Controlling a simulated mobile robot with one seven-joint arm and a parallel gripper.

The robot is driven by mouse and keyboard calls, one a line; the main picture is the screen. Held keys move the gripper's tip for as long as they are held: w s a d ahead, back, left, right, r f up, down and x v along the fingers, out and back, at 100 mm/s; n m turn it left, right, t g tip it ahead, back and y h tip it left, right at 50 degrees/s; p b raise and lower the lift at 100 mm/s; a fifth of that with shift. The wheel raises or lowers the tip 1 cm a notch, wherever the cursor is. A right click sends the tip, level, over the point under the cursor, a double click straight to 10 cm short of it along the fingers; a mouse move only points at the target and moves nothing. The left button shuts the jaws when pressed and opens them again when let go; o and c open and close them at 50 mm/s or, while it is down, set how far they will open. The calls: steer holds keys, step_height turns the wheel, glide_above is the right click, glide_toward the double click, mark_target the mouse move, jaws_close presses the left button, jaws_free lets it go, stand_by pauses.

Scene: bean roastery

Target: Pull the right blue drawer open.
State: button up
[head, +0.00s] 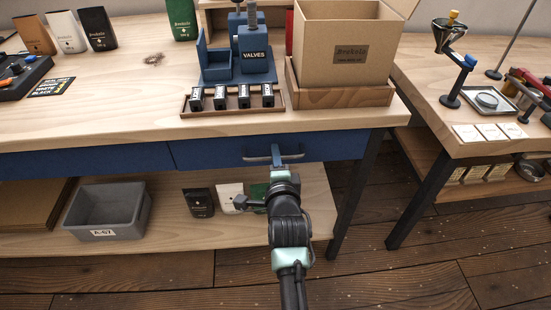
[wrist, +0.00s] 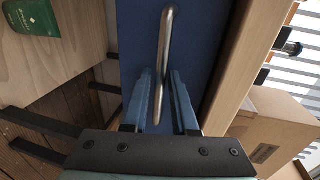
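The right blue drawer (head: 330,147) is under the workbench top, its front in line with the left blue drawer (head: 90,160), so it looks closed. Its metal bar handle (head: 262,158) is on the front. In the wrist view the handle (wrist: 166,50) runs up the picture across the blue drawer front (wrist: 205,60). My gripper (head: 277,155) is at the handle. In the wrist view my gripper (wrist: 163,85) has its two blue fingers apart, one on each side of the bar, with a gap showing beside it. The gripper hides part of the drawer front.
The wooden workbench top (head: 130,110) carries a blue valve holder (head: 255,65) and a cardboard box (head: 345,45) in a wooden tray. A grey bin (head: 105,210) and several bags stand on the lower shelf. A second table (head: 440,110) is at the right, with floor between.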

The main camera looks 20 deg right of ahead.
steer(key=shift+w, duration=0.15)
steer(key=shift+c, duration=0.2)
jaws_close()
stand_by(1.2)
